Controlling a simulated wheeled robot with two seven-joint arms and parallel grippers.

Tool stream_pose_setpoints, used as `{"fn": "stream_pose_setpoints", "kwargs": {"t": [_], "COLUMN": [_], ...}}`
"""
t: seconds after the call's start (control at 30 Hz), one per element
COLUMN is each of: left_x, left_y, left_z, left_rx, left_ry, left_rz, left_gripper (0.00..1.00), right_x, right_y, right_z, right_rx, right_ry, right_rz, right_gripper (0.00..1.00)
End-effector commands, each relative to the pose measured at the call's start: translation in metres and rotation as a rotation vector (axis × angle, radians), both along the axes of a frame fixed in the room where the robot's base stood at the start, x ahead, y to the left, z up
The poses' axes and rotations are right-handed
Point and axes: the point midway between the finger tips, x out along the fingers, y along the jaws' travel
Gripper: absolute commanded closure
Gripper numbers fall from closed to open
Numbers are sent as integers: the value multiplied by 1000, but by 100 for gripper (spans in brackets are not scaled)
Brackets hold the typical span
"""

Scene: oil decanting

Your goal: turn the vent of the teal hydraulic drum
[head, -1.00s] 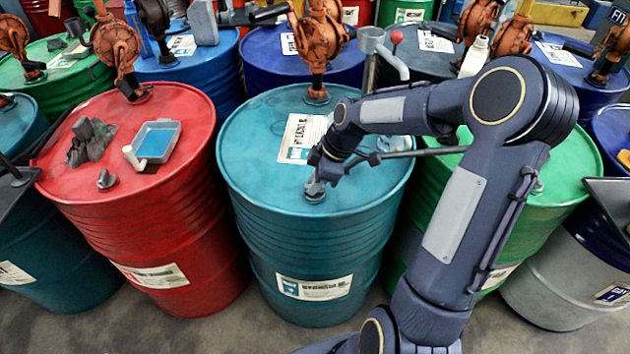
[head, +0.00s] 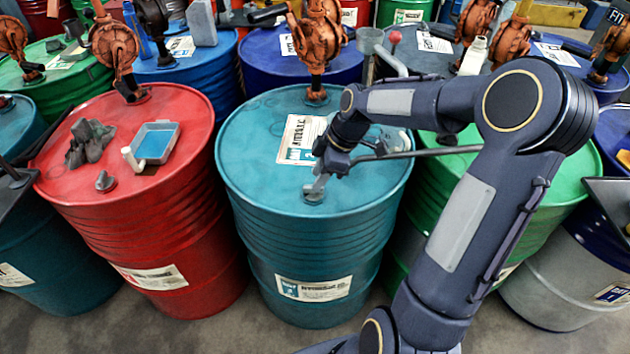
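The teal hydraulic drum (head: 255,185) stands upright in the middle of the head view, with a white label and an orange pump on its top. Its vent (head: 313,193) is a small grey fitting near the front edge of the lid. My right gripper (head: 322,178) comes in from the right and points down at the vent, with its fingertips at or just above it. The fingers are small and partly overlap the vent, so I cannot tell whether they are closed on it. My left gripper is not in view.
A red drum (head: 85,215) on the left carries grey rags (head: 88,143) and a tray of blue liquid (head: 154,143). A green drum (head: 565,180) stands on the right, behind my arm. A long grey bar (head: 430,152) crosses behind my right wrist. Blue drums stand behind.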

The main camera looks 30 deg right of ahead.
Motion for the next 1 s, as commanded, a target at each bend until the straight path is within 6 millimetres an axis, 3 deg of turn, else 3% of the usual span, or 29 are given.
{"fn": "stream_pose_setpoints", "kwargs": {"t": [0.1,0.3,0.87,1.0], "left_x": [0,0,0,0], "left_y": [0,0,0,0], "left_z": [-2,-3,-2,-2], "left_rx": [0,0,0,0], "left_ry": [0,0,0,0], "left_rz": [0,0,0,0], "left_gripper": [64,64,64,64], "right_x": [-4,-8,-9,-20], "right_y": [-8,-15,-15,-8], "right_z": [20,40,43,52], "right_rx": [-2,0,1,-4], "right_ry": [-4,0,1,6], "right_rz": [-3,-1,-1,-50], "right_gripper": [64,64,64,64]}}
